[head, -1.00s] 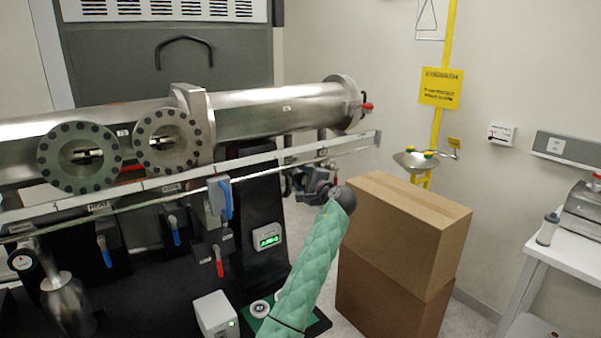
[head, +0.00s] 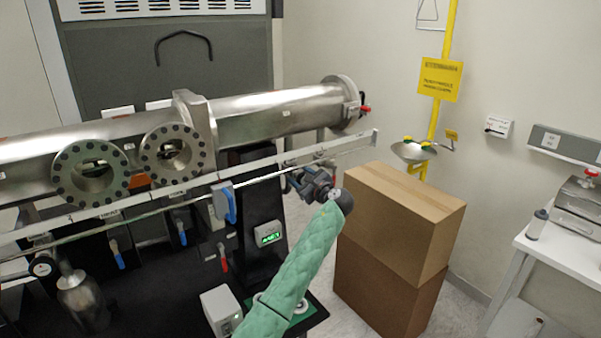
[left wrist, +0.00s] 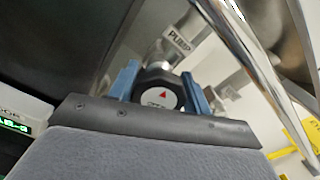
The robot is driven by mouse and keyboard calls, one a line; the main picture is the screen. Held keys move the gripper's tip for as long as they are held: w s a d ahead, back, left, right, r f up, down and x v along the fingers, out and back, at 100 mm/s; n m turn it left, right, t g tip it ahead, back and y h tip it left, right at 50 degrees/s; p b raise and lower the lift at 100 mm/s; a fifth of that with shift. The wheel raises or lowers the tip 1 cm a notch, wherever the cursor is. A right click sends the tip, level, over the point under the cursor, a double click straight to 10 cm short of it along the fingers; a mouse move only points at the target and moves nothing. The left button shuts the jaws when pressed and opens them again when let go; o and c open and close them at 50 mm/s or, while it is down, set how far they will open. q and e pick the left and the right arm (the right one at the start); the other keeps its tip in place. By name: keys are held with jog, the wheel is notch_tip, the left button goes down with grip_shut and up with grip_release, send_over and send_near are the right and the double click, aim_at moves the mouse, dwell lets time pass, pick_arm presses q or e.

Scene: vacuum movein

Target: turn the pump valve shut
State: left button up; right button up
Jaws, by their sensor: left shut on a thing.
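The pump valve's dark round knob (left wrist: 160,97) shows in the left wrist view, with a pale face and a red arrow. A pipe behind it carries a label reading PUMP (left wrist: 180,40). My left gripper (left wrist: 161,88) has its two blue fingers on either side of the knob and is shut on it. In the head view my left gripper (head: 311,182) is at the right end of the rail below the steel tube, and it hides most of the valve there. My right gripper is in neither view.
The big steel tube (head: 275,113) runs above my gripper, with a long metal rail (head: 345,146) just over it. Two stacked cardboard boxes (head: 405,215) stand close on the right. A blue-handled valve (head: 224,203) and a green-lit display (head: 268,236) are to the left.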

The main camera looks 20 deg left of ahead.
pick_arm(q)
jog(key=shift+m+p, duration=0.65)
jog(key=shift+m, duration=0.25)
jog(key=shift+d+m+p, duration=0.1)
jog(key=shift+m+p, duration=0.2)
jog(key=shift+m, duration=0.3)
jog(key=shift+f, duration=0.15)
jog(key=o, duration=1)
jog(key=shift+c, duration=0.2)
